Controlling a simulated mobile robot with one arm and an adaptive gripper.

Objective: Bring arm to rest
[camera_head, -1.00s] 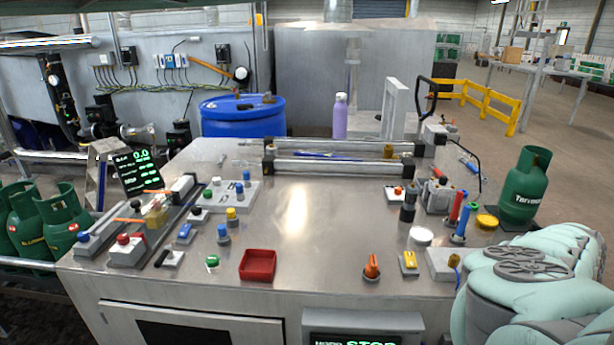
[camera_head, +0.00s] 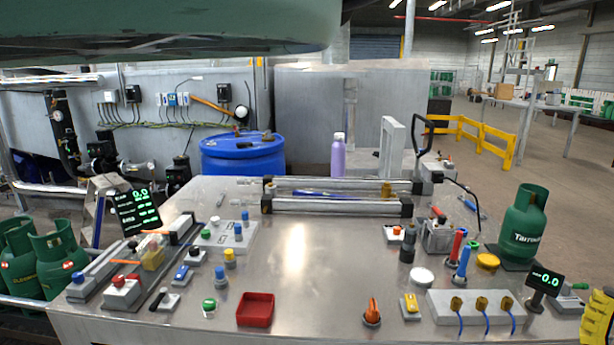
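My arm shows only as a pale green link (camera_head: 170,35) across the top left of the head view, close to the camera and above the bench. My gripper is out of the picture, so its fingers cannot be seen. The metal workbench (camera_head: 320,255) below is clear of my arm in this view.
The bench holds a red tray (camera_head: 255,310), a purple bottle (camera_head: 338,155), a roller unit (camera_head: 340,206), several buttons and switches, and a green gas cylinder (camera_head: 523,225) at the right. A blue drum (camera_head: 243,155) stands behind. More green cylinders (camera_head: 58,262) stand at the left. The bench's middle is bare.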

